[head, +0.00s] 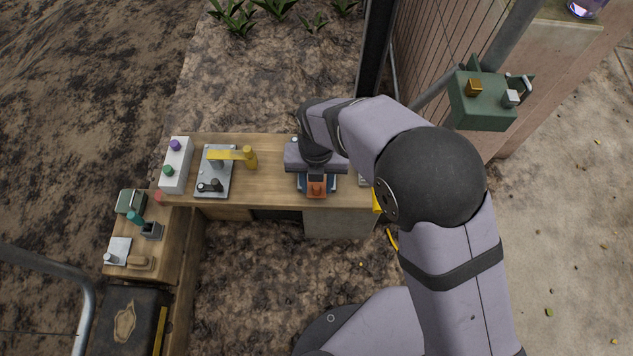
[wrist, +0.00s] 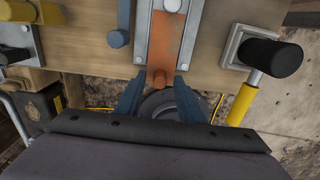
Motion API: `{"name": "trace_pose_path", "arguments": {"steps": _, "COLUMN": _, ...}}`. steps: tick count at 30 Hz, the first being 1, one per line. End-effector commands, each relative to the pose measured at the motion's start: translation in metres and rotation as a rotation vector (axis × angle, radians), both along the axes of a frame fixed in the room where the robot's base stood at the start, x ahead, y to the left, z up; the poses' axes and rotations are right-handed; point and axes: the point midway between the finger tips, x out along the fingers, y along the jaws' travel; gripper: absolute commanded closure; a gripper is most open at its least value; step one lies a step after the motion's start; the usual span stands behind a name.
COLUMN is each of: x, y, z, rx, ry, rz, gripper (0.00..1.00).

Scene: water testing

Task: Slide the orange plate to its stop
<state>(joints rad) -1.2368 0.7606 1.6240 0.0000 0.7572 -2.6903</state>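In the head view the orange plate (head: 317,189) shows just below my gripper. My gripper (wrist: 160,88) is open, its two blue fingers on either side of the knob with gaps showing. In the head view my gripper (head: 316,178) is over the bench's front part, and my wrist hides much of the track. The stop cannot be made out.
In the head view, a plate with a yellow lever (head: 232,154) and a white button box (head: 176,165) stand further left.

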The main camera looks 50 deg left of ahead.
Motion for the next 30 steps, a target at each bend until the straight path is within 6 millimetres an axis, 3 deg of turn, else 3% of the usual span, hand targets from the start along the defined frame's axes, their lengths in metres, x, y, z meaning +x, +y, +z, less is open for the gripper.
{"name": "trace_pose_path", "arguments": {"steps": 7, "x": 0.0, "y": 0.0, "z": 0.0, "rx": 0.0, "ry": 0.0, "rz": 0.0, "gripper": 0.67}}
{"name": "trace_pose_path", "arguments": {"steps": 11, "x": 0.0, "y": 0.0, "z": 0.0, "rx": 0.0, "ry": 0.0, "rz": 0.0, "gripper": 0.98}}
{"name": "trace_pose_path", "arguments": {"steps": 12, "x": 0.0, "y": 0.0, "z": 0.0, "rx": 0.0, "ry": 0.0, "rz": 0.0, "gripper": 1.0}}
{"name": "trace_pose_path", "arguments": {"steps": 19, "x": 0.004, "y": 0.004, "z": 0.001, "rx": 0.001, "ry": -0.001, "rz": -0.001, "gripper": 1.0}}
{"name": "trace_pose_path", "arguments": {"steps": 30, "x": 0.03, "y": 0.031, "z": 0.001, "rx": 0.003, "ry": -0.001, "rz": -0.001, "gripper": 1.0}}
